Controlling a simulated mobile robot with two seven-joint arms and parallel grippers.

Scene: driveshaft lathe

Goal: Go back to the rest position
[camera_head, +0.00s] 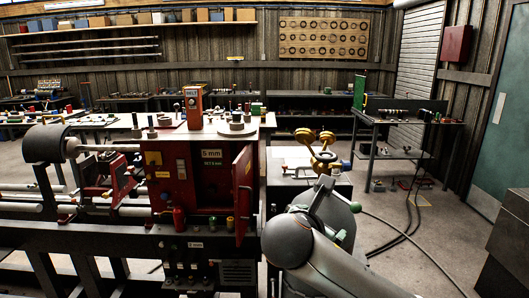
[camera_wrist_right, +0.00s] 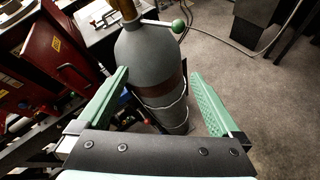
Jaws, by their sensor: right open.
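My right gripper (camera_wrist_right: 158,74) is open in the right wrist view, with its two green fingers spread wide. Beyond and between the fingers stands a grey gas cylinder (camera_wrist_right: 150,50) with a brown band and wire-like rings; I cannot tell whether a finger touches it. In the head view my right arm comes in from the bottom right and hides most of the gripper and part of the cylinder (camera_head: 336,212). My left gripper does not show in either view.
A lathe with a red cabinet (camera_head: 178,177), its door open, fills the left. Brass gauges (camera_head: 316,145) stand above the cylinder. A side table (camera_head: 395,125) is at the back right. A dark cable (camera_head: 410,232) crosses the open floor at right, near a dark cabinet (camera_head: 500,250).

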